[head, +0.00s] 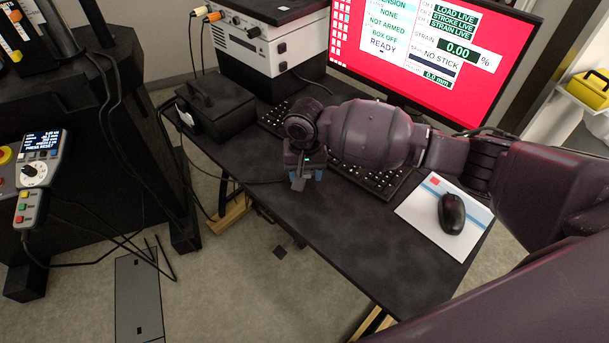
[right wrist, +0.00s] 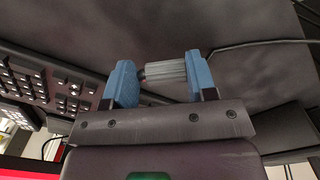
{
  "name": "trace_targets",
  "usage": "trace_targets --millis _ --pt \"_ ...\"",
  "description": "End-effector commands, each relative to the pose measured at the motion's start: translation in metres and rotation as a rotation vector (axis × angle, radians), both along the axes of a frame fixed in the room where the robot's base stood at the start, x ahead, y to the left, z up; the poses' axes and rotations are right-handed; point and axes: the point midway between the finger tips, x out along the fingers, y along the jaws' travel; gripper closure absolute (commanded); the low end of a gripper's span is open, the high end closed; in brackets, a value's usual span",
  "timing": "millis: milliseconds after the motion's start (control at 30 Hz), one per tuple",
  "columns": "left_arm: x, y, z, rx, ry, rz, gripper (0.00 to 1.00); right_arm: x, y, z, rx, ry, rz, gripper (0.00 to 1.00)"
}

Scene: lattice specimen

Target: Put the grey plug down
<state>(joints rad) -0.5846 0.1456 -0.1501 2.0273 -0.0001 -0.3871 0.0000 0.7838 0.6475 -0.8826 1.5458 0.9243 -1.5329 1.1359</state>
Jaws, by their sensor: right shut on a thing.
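My right gripper (head: 305,176) is over the dark desk (head: 370,250), in front of the keyboard (head: 375,176). In the right wrist view its two blue fingertips (right wrist: 160,76) are shut on the grey plug (right wrist: 167,72), a short ribbed cylinder lying crosswise between them with a darker, narrower end on the left. In the head view the plug is too small and covered to make out clearly. The gap between plug and desk cannot be judged. My left gripper is not in view.
A black box (head: 215,108) stands on the desk left of the gripper, with a white instrument (head: 270,55) behind it. A mouse (head: 451,212) on a pad (head: 425,222) is to the right. A thin cable (right wrist: 255,43) passes near the fingers. The desk's front is bare.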

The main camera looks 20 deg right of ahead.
Motion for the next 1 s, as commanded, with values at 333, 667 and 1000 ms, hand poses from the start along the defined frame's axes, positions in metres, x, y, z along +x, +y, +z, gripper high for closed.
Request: trace_targets --millis 333,667,1000 --pt "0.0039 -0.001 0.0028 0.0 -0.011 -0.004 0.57 0.0003 0.0 -0.0148 -0.001 -0.002 0.001 0.71" --pt "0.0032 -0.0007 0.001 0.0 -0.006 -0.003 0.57 0.0004 -0.0002 -0.0177 0.0 -0.001 0.001 0.25" --pt "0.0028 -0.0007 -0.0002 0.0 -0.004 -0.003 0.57 0.0005 -0.0002 -0.0155 -0.001 -0.002 0.001 0.23"
